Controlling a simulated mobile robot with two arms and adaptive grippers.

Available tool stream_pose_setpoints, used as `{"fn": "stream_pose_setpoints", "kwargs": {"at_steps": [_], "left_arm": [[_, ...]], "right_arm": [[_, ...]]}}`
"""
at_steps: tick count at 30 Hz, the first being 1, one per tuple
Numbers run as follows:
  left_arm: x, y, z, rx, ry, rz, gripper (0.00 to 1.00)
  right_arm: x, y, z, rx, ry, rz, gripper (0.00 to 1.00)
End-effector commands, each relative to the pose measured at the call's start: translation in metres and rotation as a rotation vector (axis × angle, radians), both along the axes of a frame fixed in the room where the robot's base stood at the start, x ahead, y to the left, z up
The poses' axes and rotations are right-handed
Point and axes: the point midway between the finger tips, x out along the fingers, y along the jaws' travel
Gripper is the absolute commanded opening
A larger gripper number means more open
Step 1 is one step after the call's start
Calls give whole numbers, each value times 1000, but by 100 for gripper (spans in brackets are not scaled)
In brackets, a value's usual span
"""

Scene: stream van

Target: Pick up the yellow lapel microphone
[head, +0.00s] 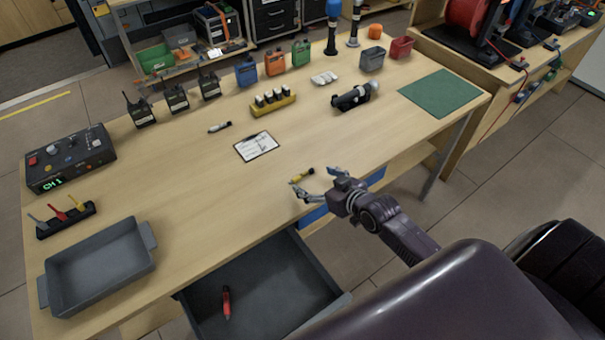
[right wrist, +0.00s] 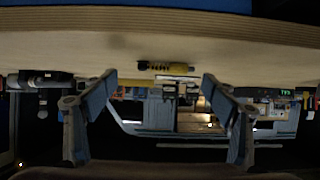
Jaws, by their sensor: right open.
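The yellow lapel microphone (head: 303,174) is a small yellow piece with a dark end, lying on the wooden table near its front edge. In the right wrist view the yellow lapel microphone (right wrist: 172,68) lies on the tabletop, between the two fingers and a little beyond their tips. My right gripper (head: 313,179) is open and empty at the table's front edge, with its fingers spread on either side of the microphone. The right gripper (right wrist: 158,77) also shows open in the wrist view. I see no contact with the microphone. My left gripper is not in view.
A clipboard (head: 257,147) and a small black-and-white piece (head: 219,127) lie behind the microphone. An open drawer (head: 320,283) holding a red tool (head: 226,302) juts out at the front. A grey tray (head: 145,268) stands at left. The tabletop around the microphone is clear.

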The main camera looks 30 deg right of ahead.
Motion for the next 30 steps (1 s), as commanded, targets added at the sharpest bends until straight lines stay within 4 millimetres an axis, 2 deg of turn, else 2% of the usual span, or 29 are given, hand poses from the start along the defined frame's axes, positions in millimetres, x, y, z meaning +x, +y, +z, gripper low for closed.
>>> {"fn": "stream_pose_setpoints", "kwargs": {"at_steps": [3, 9, 18, 26, 30], "left_arm": [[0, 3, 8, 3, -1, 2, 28], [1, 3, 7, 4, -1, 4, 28], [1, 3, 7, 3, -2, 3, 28], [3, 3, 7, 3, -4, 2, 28], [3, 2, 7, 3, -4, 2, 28]], "right_arm": [[17, 6, -1, 3, -3, -1, 79], [32, 8, -13, 2, -2, -1, 79], [34, 8, -15, 0, -1, 0, 79], [34, 8, -15, 0, -1, -1, 51], [34, 8, -15, 0, -1, -1, 49]]}}
